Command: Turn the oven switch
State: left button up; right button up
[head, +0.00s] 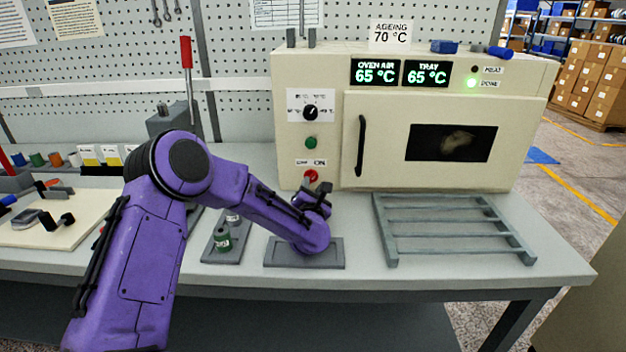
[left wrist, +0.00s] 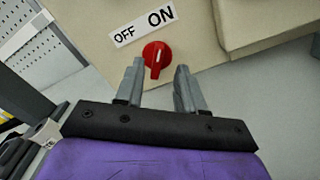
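The oven (head: 420,110) is a cream box on the bench with a closed door. Its red switch (head: 311,176) sits low on the left panel, under an OFF/ON label (head: 311,162). In the left wrist view the red knob (left wrist: 156,58) has a pale mark, and the OFF ON label (left wrist: 143,27) is above it. My left gripper (head: 320,190) is in front of the switch. In the left wrist view its two fingers (left wrist: 158,78) are apart, with the knob between and just beyond the tips; contact cannot be told. My right gripper is not in view.
A slatted rack (head: 450,230) stands on the bench below the oven door. A grey plate (head: 335,254) lies under my left wrist, beside a tray with a green spool (head: 222,240). A red-handled lever (head: 186,52) stands behind my arm.

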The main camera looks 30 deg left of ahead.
aim_at(312, 180)
pick_arm(q)
jog(key=x, duration=0.2)
jog(key=shift+w+a+r, duration=0.1)
jog(key=shift+w+a, duration=0.05)
jog(key=shift+a, duration=0.1)
jog(key=shift+w+a, duration=0.1)
jog(key=shift+w, duration=0.25)
grip_shut()
